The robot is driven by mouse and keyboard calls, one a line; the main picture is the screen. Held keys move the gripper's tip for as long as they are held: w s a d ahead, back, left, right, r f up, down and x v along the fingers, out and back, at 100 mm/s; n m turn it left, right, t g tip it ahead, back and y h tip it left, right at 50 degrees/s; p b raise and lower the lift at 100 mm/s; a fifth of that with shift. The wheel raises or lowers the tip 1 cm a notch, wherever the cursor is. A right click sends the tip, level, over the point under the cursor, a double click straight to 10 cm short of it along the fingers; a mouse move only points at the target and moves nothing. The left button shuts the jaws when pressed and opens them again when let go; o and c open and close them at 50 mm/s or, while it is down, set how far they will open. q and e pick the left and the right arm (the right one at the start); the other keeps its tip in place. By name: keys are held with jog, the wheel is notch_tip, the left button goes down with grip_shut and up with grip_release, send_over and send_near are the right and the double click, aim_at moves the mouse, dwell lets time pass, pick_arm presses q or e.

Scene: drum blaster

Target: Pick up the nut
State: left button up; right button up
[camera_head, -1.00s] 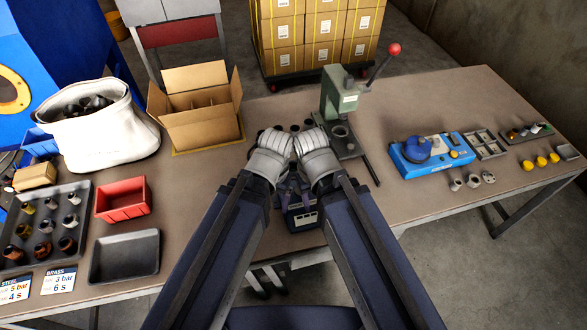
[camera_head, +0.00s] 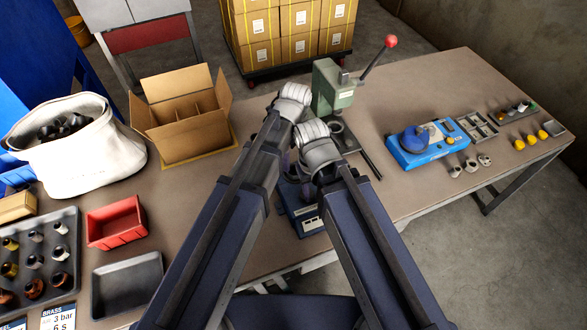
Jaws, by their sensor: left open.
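Three small grey metal pieces (camera_head: 470,165) stand on the table in front of a blue device at the right; I cannot tell whether one is the nut. My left gripper (camera_head: 294,98) is over the table's middle, left of the green press, and open; its fingers are mostly hidden by its pale wrist. My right gripper (camera_head: 318,147) is lower and just right of it, in front of the press; its fingertips are hidden. Neither gripper is near the grey pieces. I see nothing held.
The green lever press (camera_head: 331,88) stands close beyond my grippers. The blue device (camera_head: 408,157) is to the right. An open cardboard box (camera_head: 185,140), a white sack (camera_head: 100,160), a red bin (camera_head: 117,232) and a black tray (camera_head: 127,285) stand left. The right table has free room.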

pick_arm(q)
jog(key=shift+w+d+f+m+b, duration=0.15)
jog(key=shift+w+f+m+b, duration=0.2)
jog(key=shift+f+b, duration=0.35)
jog(key=shift+w+d+f+m+b, duration=0.15)
jog(key=shift+f+m+b, duration=0.3)
jog(key=shift+f+b, duration=0.2)
pick_arm(e)
jog(key=shift+f, duration=1.35)
pick_arm(q)
jog(key=f+b, duration=0.5)
jog(key=shift+a+f, duration=0.1)
jog(key=shift+a, duration=0.1)
pick_arm(e)
notch_tip(320, 180, down, 5)
jog(key=shift+f, duration=0.15)
pick_arm(q)
grip_shut()
